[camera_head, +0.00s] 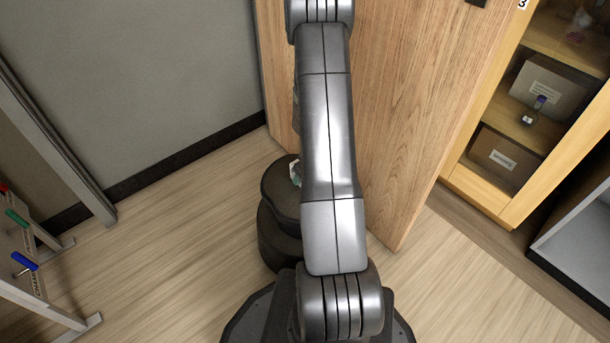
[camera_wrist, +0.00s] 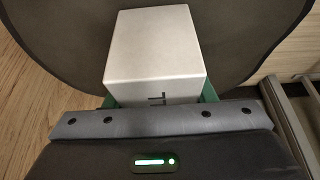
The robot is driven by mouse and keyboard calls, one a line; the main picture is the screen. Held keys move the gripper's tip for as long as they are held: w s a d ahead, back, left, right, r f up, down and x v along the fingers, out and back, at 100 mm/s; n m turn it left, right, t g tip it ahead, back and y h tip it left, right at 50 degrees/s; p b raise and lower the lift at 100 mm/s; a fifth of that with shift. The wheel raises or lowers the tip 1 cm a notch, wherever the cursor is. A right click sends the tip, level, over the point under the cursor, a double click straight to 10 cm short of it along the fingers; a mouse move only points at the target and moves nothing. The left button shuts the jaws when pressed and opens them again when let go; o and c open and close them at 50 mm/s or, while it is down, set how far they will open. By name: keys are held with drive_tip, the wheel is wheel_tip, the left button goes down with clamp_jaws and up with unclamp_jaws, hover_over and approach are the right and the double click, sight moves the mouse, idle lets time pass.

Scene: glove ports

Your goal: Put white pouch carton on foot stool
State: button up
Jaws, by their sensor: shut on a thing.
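The white pouch carton (camera_wrist: 155,48) is a plain white box with dark lettering on its near side, seen in the wrist view. My gripper (camera_wrist: 158,97) is shut on it, with green fingers at its left and right sides. The dark round foot stool (camera_head: 279,192) stands on the floor in the head view, partly hidden by my arm. Its top (camera_wrist: 70,40) fills the background behind the carton in the wrist view, so the carton is over the stool. I cannot tell whether the carton touches it. In the head view my arm hides most of the gripper and carton.
A wooden door or panel (camera_head: 410,110) stands close behind and right of the stool. A shelf cabinet (camera_head: 475,185) with boxes (camera_head: 548,88) is at the right. A rack with coloured handles (camera_head: 25,262) is at the left. The floor (camera_head: 160,240) left of the stool is clear.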

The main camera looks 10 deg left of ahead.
drive_tip(key=shift+f, duration=0.15)
drive_tip(key=o, duration=1.1)
drive_tip(key=shift+c, duration=0.2)
drive_tip(key=shift+r, duration=0.4)
drive_tip(key=p+v, duration=0.3)
drive_tip(key=v, duration=0.8)
drive_tip(key=shift+s+d+r+p, duration=0.15)
drive_tip(key=shift+r+p, duration=0.1)
drive_tip(key=shift+p, duration=0.05)
drive_tip(key=b+x, duration=0.4)
drive_tip(key=x, duration=0.8)
drive_tip(key=shift+f, duration=0.45)
drive_tip(key=shift+r+p, duration=0.95)
drive_tip(key=shift+r, duration=1.1)
